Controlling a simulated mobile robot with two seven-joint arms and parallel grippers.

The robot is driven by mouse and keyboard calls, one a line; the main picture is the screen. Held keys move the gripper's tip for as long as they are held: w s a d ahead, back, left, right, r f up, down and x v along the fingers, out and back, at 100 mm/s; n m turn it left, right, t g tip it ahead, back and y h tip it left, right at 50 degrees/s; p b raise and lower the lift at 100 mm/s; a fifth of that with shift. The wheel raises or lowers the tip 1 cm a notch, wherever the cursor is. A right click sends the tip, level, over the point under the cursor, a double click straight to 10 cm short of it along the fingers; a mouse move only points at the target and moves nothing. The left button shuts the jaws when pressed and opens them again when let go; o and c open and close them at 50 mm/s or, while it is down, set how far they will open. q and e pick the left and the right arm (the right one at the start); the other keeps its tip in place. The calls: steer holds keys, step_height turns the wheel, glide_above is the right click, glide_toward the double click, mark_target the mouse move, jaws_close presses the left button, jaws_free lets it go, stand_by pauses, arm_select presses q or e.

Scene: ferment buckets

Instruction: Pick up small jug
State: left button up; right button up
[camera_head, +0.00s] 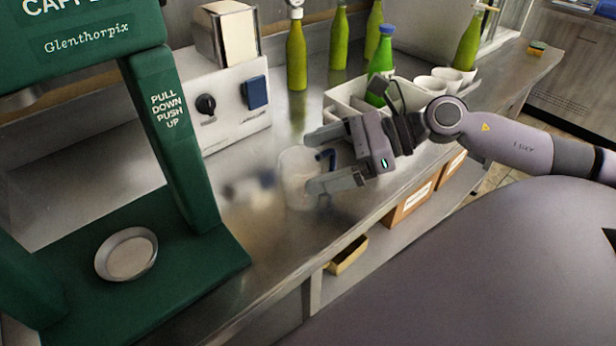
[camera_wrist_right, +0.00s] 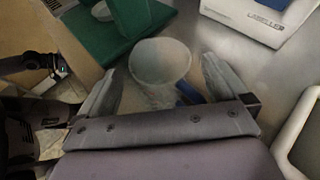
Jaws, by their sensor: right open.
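The small jug (camera_head: 297,178) is a translucent whitish vessel with a blue handle. It stands upright on the metal counter, right of the green machine. My right gripper (camera_head: 309,163) is open around it, with one finger on its far side and one on its near side. In the right wrist view the jug (camera_wrist_right: 160,62) sits between the two spread fingers, its blue handle pointing toward the palm. I cannot tell whether either finger touches it. My left gripper is out of the head view; a dark part of mine with a green light shows at the wrist view's left edge.
The green machine (camera_head: 190,150) holds a round metal dish (camera_head: 126,254). A white box with a dial (camera_head: 215,110) stands behind the jug. A white crate (camera_head: 345,100) with a green bottle (camera_head: 381,62), several other bottles and white cups (camera_head: 430,84) stand farther back. The counter left of the jug is clear.

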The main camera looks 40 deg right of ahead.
mark_target(304, 165)
steer(key=shift+x, duration=1.6)
steer(key=shift+f, duration=0.1)
steer(key=c, duration=1)
